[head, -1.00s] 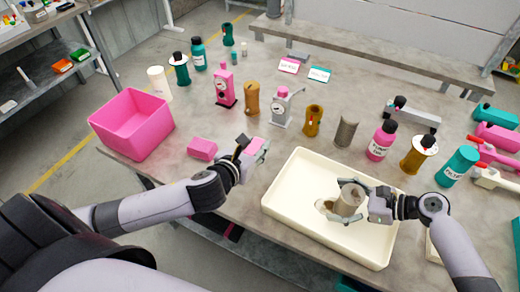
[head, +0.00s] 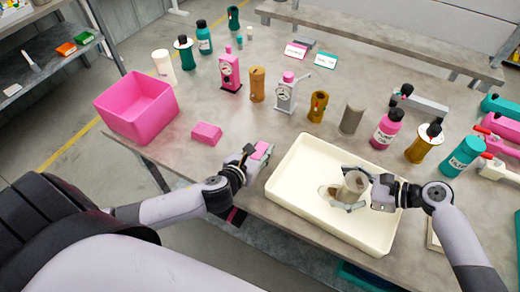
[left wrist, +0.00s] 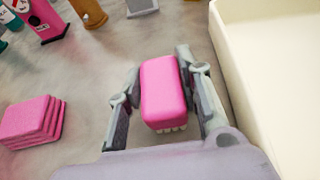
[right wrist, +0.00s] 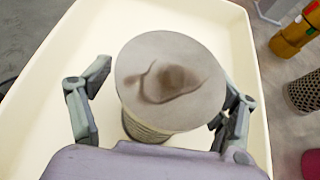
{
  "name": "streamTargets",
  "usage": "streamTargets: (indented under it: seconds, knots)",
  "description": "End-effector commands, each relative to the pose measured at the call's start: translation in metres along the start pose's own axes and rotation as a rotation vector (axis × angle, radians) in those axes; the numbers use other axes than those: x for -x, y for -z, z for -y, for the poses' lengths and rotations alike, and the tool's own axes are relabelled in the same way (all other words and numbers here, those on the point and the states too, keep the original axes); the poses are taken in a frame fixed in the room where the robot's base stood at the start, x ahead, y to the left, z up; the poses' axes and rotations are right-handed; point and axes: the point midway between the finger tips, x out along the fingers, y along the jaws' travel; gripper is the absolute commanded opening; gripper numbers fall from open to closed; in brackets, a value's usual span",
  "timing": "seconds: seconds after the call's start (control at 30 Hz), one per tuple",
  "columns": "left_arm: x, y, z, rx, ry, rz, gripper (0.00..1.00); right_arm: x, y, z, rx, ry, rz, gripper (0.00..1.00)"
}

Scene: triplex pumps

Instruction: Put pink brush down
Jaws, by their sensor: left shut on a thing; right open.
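The pink brush (left wrist: 163,90) is between the fingers of my left gripper (left wrist: 160,100), with pale bristles at its lower end. My left gripper (head: 258,156) is shut on the brush (head: 261,150), just left of the cream tray (head: 280,178), over or at the grey table near its front edge. Whether the brush touches the table I cannot tell. My right gripper (head: 362,192) is open, with its fingers on either side of a grey cylinder (head: 354,185) in the tray. The cylinder's stained top (right wrist: 172,80) faces the right wrist camera.
A pink stacked block (head: 206,133) lies left of my left gripper, and a pink bin (head: 137,107) stands further left. Pumps, sleeves and bottles (head: 387,128) stand behind. Bare table (head: 225,160) lies between the pink block and the tray.

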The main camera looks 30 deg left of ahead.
Motion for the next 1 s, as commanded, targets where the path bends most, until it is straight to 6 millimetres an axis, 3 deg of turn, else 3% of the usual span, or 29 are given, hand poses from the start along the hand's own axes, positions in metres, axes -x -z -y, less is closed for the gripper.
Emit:
streamTargets:
  seconds: [0.37,0.4,0.67,1.0]
  knots:
    - [-0.0016,0.0036,-0.0001,-0.001,0.000,0.001,0.00,0.0000,0.0000,0.0000,0.000,0.000,0.000,0.82]
    - [-0.0014,0.0032,-0.0001,-0.001,0.000,0.001,0.35,0.0000,0.0000,0.0000,0.000,0.000,0.000,0.82]
    - [-0.0013,0.0031,-0.0001,-0.001,0.000,0.001,0.53,0.0000,0.0000,0.0000,0.000,0.000,0.000,0.82]
    - [-0.0005,0.0007,0.0000,-0.001,0.000,0.002,0.53,0.0000,-0.0001,0.0000,0.000,0.000,0.000,0.82]
